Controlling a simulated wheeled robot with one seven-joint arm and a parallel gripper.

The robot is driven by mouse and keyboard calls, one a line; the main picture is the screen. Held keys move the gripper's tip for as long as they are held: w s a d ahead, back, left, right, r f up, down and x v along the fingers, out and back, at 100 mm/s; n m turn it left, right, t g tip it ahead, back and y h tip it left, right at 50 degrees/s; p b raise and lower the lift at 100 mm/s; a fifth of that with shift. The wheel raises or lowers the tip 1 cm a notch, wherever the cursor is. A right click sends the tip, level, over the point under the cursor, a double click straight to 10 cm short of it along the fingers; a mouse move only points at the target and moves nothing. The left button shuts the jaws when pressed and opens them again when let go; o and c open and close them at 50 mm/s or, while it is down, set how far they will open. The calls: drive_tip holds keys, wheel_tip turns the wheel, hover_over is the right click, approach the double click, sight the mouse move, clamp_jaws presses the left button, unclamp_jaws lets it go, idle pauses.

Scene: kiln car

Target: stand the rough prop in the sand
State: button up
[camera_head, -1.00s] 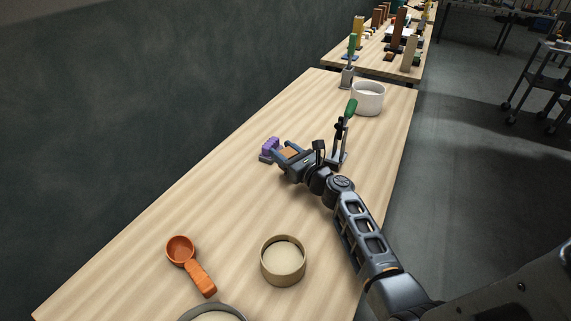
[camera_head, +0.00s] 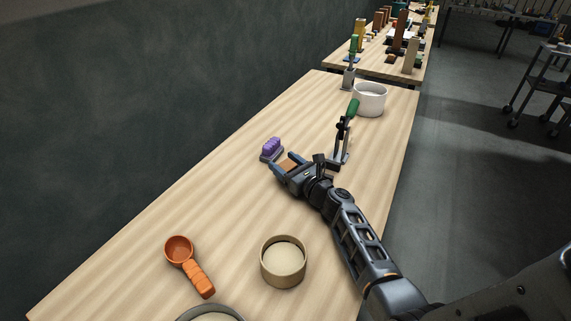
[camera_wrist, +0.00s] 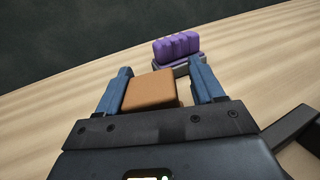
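My gripper (camera_head: 286,163) is low over the middle of the table. A plain orange-brown block (camera_head: 289,166), which may be the prop, sits between its fingers and has moved with them. In the wrist view the block (camera_wrist: 150,90) lies between the two blue fingers, close to the left one; contact on the right is hard to see. Its roughness cannot be told. A round tan dish (camera_head: 283,279) with pale, sand-like filling stands in front, well apart from my gripper. A second round vessel (camera_head: 184,318) with pale contents is cut off by the bottom edge.
A purple ridged piece on a grey base (camera_head: 271,148) is just beyond my fingertips. An orange scoop (camera_head: 190,265) lies front left. A green-handled clamp (camera_head: 343,135) stands beside my wrist, a white pot (camera_head: 369,99) behind it. The table between gripper and tan dish is clear.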

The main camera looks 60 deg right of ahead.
drive_tip(key=shift+o, duration=0.5)
